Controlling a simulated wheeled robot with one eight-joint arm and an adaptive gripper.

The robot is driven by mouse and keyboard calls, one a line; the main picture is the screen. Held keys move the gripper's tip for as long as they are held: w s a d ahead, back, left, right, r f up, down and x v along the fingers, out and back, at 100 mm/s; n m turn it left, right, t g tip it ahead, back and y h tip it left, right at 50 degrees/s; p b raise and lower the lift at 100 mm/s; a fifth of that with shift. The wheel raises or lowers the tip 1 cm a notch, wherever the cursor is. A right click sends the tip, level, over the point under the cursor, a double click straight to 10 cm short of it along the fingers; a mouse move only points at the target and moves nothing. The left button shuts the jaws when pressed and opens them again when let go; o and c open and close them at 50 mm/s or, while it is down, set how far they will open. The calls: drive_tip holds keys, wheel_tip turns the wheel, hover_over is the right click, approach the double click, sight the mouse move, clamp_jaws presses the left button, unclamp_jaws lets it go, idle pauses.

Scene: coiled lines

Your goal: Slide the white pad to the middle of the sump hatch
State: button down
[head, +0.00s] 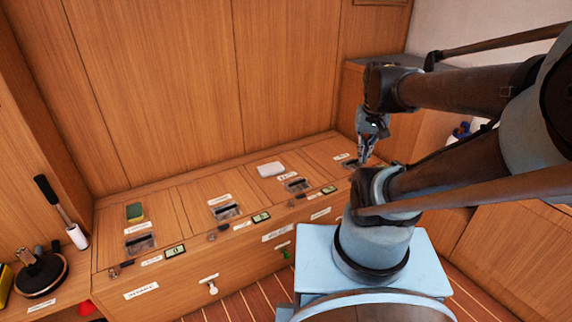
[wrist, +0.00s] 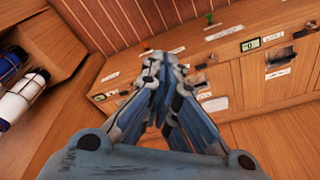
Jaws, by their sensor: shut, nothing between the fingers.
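The white pad (head: 270,169) lies flat on the wooden counter top, towards the back, right of the middle in the head view. The counter top is split into several hatch panels with small labels. The labels are too small to read, so I cannot tell which panel is the sump hatch. My gripper (head: 364,158) is at the right end of the counter, well to the right of the pad, with its fingers pointing down. It also shows in the wrist view (wrist: 160,62), shut and empty.
Dark recessed latches (head: 226,211) and small displays (head: 261,217) line the counter's front part. White and blue bottles (wrist: 20,98) stand beyond the right end. A round black-based object (head: 41,275) stands at far left.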

drive_tip(key=w+a+r+m, duration=0.2)
drive_tip(key=w, duration=0.6)
drive_tip(key=w+a+r+m, duration=0.1)
drive_tip(key=w+a+r, duration=0.1)
drive_tip(key=w, duration=0.7)
drive_tip(key=m+g, duration=0.2)
drive_tip(key=m, duration=0.5)
hover_over(286, 166)
drive_tip(key=w+d, duration=0.2)
drive_tip(key=d, duration=0.2)
wheel_tip(286, 166, down, 32)
drive_tip(key=f, duration=0.8)
drive_tip(key=shift+w+a, duration=0.15)
drive_tip(key=shift+a, duration=0.05)
drive_tip(key=shift+s+a+f, duration=0.2)
drive_tip(key=shift+s+a, duration=0.2)
drive_tip(key=shift+a, duration=0.15)
drive_tip(key=shift+s+a+f, duration=0.2)
drive_tip(key=shift+s+a, duration=0.15)
drive_tip(key=shift+a, duration=0.2)
drive_tip(key=shift+s+a, duration=0.35)
drive_tip(key=shift+a, duration=0.2)
